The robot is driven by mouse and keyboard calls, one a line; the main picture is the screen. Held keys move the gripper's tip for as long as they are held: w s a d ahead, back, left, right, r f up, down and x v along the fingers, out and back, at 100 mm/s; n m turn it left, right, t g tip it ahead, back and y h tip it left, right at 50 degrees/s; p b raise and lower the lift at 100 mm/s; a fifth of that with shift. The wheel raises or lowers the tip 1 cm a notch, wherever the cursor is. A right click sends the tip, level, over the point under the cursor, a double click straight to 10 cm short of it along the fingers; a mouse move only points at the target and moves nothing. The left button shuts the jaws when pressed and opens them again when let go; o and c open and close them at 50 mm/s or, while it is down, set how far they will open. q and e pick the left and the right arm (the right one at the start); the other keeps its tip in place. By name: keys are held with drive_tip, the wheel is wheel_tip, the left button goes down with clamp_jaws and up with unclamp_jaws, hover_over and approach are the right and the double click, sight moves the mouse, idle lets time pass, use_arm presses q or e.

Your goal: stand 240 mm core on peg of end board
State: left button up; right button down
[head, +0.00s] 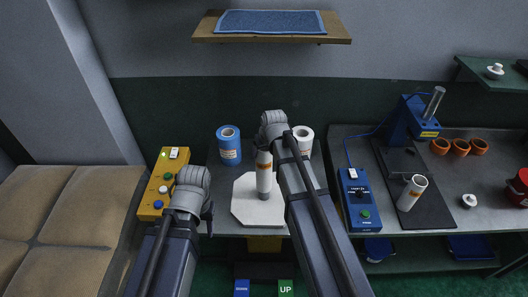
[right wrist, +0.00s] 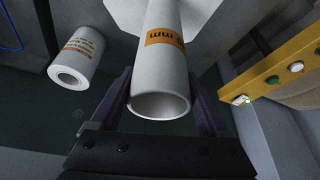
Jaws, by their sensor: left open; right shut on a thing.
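A white core (head: 264,168) with an orange label stands upright over the white eight-sided end board (head: 243,208) on the middle table. My right gripper (head: 264,149) is shut on the core near its upper end. In the right wrist view the core (right wrist: 164,75) sits between the fingers, its open end towards the camera, with the board (right wrist: 203,14) beyond. A short grey part shows under the core, just above the board; I cannot tell whether it is the peg or shading. My left gripper (head: 207,217) is open and empty, left of the board.
A blue roll (head: 229,146) and a white roll (head: 303,138) stand behind the board. A yellow button box (head: 163,184) is at left, a blue control box (head: 358,200) at right. Another labelled white tube (head: 411,193) is on the right bench's dark mat.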

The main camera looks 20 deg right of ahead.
sight(267, 156)
drive_tip(key=shift+f+b, duration=3.25)
drive_tip(key=shift+f, duration=0.1)
idle(1.3)
unclamp_jaws()
drive_tip(key=p+v, duration=0.7)
drive_tip(key=v, duration=0.1)
drive_tip(key=shift+f, duration=0.1)
idle(0.4)
drive_tip(key=s+a+f+g, duration=0.1)
drive_tip(key=s+a+g, duration=0.2)
drive_tip(key=s, duration=1.2)
drive_tip(key=s+a+f+n+g+h+b, duration=0.1)
drive_tip(key=s+a+f+n+g+b, duration=0.1)
drive_tip(key=s+a+f+b, duration=0.4)
drive_tip(key=a+f+n+b, duration=0.1)
drive_tip(key=a+f+b, duration=0.1)
drive_tip(key=a+f, duration=0.1)
drive_tip(key=shift+a+f+h+b, duration=0.2)
drive_tip(key=shift+a+h+b, duration=0.2)
drive_tip(key=shift+a, duration=0.4)
